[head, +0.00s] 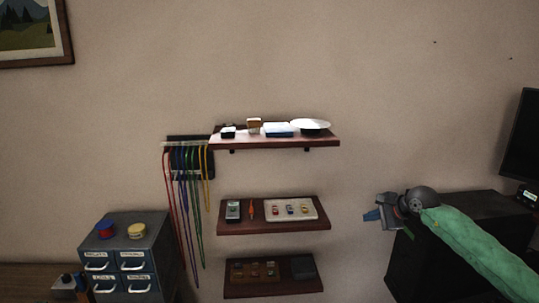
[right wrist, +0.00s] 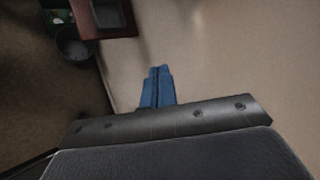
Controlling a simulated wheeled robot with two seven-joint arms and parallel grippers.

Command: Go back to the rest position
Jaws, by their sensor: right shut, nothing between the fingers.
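My right gripper (head: 371,215) is at the right of the head view, on an arm with a green sleeve, in front of a dark cabinet. Its blue fingers point left toward the shelves, with a gap of bare wall between. In the right wrist view the blue fingers (right wrist: 158,87) lie together, shut, with nothing between them. My left gripper is in neither view. No tuner knob can be made out for certain; the small items on the shelves are too small to tell.
Three wall shelves hold small items: the top (head: 275,143), the middle (head: 272,226) and the bottom (head: 274,290). Coloured cables (head: 184,200) hang left of them. A grey drawer unit (head: 125,262) stands at lower left. The dark cabinet (head: 450,258) stands close behind my right arm.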

